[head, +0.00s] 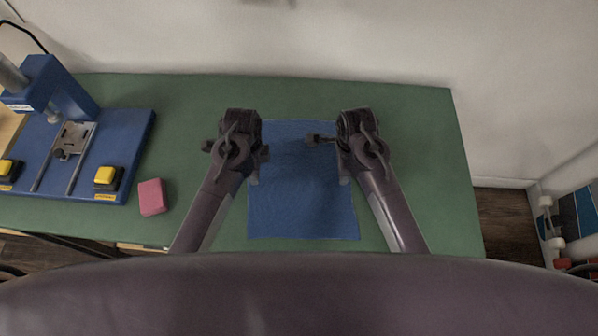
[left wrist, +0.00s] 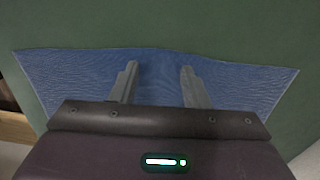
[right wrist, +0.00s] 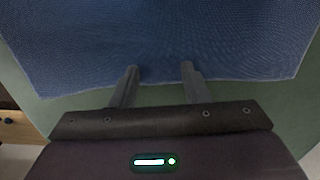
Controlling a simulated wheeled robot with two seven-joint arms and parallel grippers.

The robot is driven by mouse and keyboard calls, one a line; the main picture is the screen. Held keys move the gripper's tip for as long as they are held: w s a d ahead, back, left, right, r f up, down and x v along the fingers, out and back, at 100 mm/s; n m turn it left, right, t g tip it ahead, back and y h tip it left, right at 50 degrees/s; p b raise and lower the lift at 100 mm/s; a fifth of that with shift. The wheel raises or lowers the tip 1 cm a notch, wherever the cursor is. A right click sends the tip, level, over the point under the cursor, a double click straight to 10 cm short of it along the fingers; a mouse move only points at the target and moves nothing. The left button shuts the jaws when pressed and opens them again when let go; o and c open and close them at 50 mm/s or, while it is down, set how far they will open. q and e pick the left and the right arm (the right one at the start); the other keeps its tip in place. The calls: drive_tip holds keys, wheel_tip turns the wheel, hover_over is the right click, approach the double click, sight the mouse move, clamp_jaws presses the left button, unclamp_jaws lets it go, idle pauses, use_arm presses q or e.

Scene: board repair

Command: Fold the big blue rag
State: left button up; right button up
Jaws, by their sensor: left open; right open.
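The big blue rag (head: 300,210) lies spread flat on the green table in the head view, between and partly under my two arms. My left gripper (head: 256,168) is over its left edge, open and empty. In the left wrist view the rag (left wrist: 155,65) stretches under the open fingers (left wrist: 158,70), with one long edge just beyond the tips. My right gripper (head: 343,172) is over its right edge, open and empty. In the right wrist view the rag (right wrist: 160,35) fills the top, and the fingertips (right wrist: 160,70) are just inside a near edge. Its upper corners are partly hidden by the grippers.
A pink block (head: 152,197) lies on the green table (head: 420,130), left of my left arm. A blue fixture (head: 130,140) with yellow buttons stands at the far left. The table right of the rag is clear. A wall runs along the back.

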use_arm(q)
drive_tip(key=shift+f, duration=0.15)
use_arm(e)
drive_tip(key=shift+f, duration=0.15)
use_arm(q)
drive_tip(key=shift+c, duration=0.5)
use_arm(e)
drive_tip(key=shift+c, duration=0.5)
use_arm(q)
clamp_jaws()
use_arm(e)
clamp_jaws()
